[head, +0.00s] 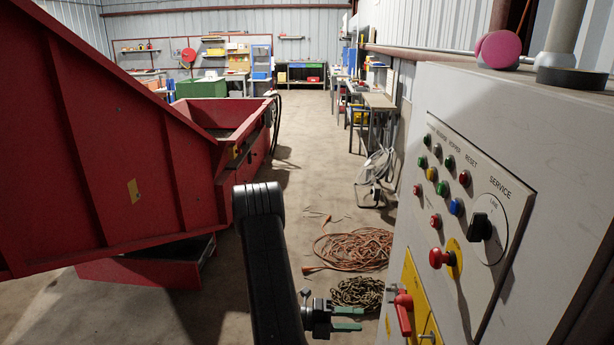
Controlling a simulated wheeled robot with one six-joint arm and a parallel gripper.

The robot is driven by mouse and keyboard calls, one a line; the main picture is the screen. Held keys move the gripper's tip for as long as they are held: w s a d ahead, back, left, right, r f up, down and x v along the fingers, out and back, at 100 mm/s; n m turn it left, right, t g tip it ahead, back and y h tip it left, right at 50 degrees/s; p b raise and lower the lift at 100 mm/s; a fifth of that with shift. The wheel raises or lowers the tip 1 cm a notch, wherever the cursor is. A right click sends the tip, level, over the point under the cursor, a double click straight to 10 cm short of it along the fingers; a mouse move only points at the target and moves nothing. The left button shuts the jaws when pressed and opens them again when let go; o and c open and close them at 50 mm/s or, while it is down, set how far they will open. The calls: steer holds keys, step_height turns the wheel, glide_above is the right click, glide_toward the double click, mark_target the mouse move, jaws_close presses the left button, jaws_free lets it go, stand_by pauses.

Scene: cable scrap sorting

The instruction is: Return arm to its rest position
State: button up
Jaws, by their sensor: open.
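My gripper (348,319) is low in the centre of the head view, at the end of my black arm (265,262). Its two green fingers point right, with a gap between them, and hold nothing. The fingertips are just left of a red lever handle (403,312) on the yellow plate of the grey control cabinet (545,130). I cannot tell whether they touch anything there. The lower part of my arm is cut off by the frame's bottom edge.
A large red hopper (85,150) fills the left side. The cabinet, with buttons and a rotary switch (480,227), stands close on the right. An orange cable coil (352,248) and a brown chain pile (358,292) lie on the floor. The aisle behind is mostly clear.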

mark_target(403, 324)
steer(key=d, duration=0.9)
steer(key=s+d+p, duration=0.1)
steer(key=d, duration=0.4)
steer(key=shift+a+f+m+b, duration=0.15)
steer(key=shift+f+m+b, duration=0.4)
steer(key=shift+b, duration=0.15)
steer(key=shift+w+f+m+b, duration=0.1)
steer(key=shift+f+m+b, duration=0.05)
steer(key=shift+m+b, duration=0.45)
steer(key=shift+a, duration=0.1)
